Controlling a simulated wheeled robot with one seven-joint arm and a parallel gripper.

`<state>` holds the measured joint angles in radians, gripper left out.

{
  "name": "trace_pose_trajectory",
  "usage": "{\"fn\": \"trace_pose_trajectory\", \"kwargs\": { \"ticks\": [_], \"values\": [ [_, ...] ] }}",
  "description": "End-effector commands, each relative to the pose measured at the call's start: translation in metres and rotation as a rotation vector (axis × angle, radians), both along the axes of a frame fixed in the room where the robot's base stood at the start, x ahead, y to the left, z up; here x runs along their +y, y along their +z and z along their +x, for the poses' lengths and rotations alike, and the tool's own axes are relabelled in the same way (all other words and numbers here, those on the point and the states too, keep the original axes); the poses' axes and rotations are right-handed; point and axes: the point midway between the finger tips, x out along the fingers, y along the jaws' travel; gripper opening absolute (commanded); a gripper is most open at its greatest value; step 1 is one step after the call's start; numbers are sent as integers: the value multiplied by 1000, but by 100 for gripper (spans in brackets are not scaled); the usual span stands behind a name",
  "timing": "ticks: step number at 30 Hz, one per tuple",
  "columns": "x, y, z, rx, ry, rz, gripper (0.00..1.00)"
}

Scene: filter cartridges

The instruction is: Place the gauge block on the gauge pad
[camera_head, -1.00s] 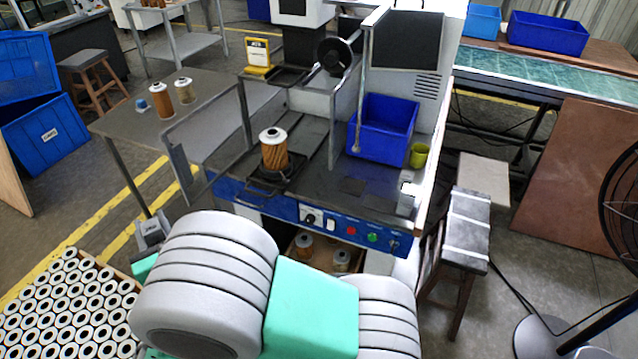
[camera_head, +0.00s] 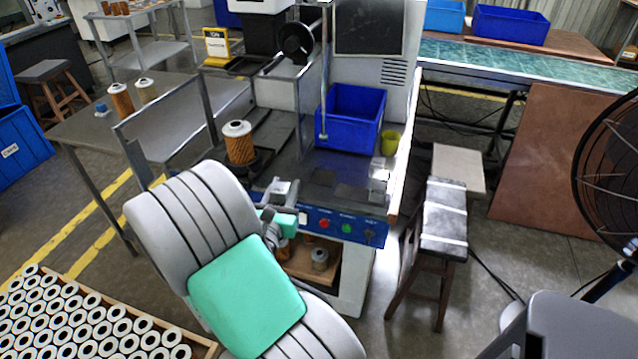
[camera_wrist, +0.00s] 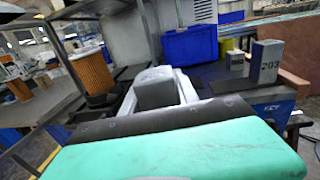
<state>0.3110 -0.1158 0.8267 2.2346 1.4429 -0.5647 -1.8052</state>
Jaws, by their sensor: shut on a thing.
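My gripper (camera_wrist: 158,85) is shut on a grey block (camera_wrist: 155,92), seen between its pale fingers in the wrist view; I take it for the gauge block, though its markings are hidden. In the head view my gripper (camera_head: 280,190) is at the machine's front edge, above the blue control panel. Dark flat patches (camera_head: 349,193) lie on the machine's table right of my gripper; I cannot tell for sure whether one is the gauge pad. A grey block marked 203 (camera_wrist: 267,62) stands at the table's right side, apart from my gripper.
An orange filter cartridge (camera_head: 238,142) stands on the machine left of my gripper. A blue bin (camera_head: 350,118) and a yellow-green cup (camera_head: 390,143) stand at the back. A metal-topped stool (camera_head: 444,218) is to the right. A crate of cartridges (camera_head: 90,320) is at lower left.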

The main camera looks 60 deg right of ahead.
Motion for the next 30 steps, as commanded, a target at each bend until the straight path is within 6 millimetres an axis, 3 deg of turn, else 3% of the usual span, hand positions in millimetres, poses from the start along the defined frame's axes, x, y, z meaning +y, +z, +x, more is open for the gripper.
{"fn": "trace_pose_trajectory", "kwargs": {
  "ticks": [3, 6, 11, 24, 30],
  "values": [
    [-17, -5, -33, -1, -84, -3, 0],
    [-24, -3, -43, -1, -112, -4, 0],
    [-55, 0, -42, 1, -121, -4, 0],
    [-185, -1, -20, -4, -114, -5, 0],
    [-200, -15, -15, 0, -109, -3, 0]
  ]
}}
